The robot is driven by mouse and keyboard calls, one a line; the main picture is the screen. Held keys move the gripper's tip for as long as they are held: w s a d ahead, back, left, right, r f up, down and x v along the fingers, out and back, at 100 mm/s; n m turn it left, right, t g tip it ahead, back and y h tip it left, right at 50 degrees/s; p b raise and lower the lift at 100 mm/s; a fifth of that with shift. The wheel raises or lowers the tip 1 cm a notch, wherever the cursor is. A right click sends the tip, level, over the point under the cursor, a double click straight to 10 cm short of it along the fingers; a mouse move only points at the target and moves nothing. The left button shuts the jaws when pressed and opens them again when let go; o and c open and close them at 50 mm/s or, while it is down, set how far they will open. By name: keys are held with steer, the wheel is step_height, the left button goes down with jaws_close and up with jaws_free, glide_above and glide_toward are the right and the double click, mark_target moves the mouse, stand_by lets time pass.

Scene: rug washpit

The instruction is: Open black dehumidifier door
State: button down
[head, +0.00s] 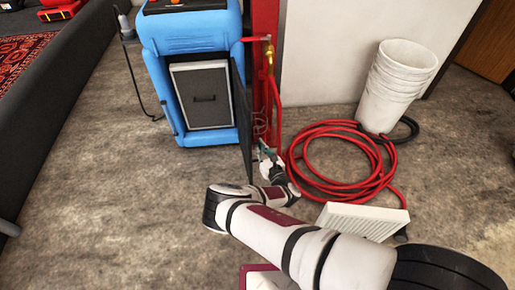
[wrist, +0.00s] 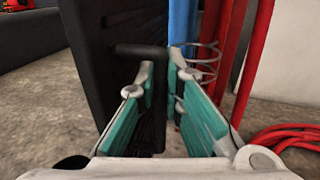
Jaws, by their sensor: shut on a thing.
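The blue dehumidifier (head: 190,35) stands at the top middle of the head view. Its black door (head: 241,115) stands wide open on the right, seen nearly edge-on, showing a framed grey filter panel with a dark handle inside. My gripper (head: 266,155) is low at the door's outer side. In the wrist view the door (wrist: 95,80) fills the left, and its dark bar handle (wrist: 140,50) reaches to the fingertips of my gripper (wrist: 161,68). The teal-padded fingers are shut on this handle; the exact contact is partly hidden.
A red post (head: 264,70) with a brass fitting stands just right of the door. A coiled red hose (head: 335,188), stacked white buckets (head: 398,75) and a white pleated filter (head: 360,218) are on the right. The floor left of the dehumidifier is mostly clear, apart from a cable.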

steer(key=shift+r, duration=0.1)
steer(key=c, duration=2)
jaws_free()
steer(key=shift+w, duration=0.1)
steer(key=shift+o, duration=0.2)
steer(key=v, duration=1.2)
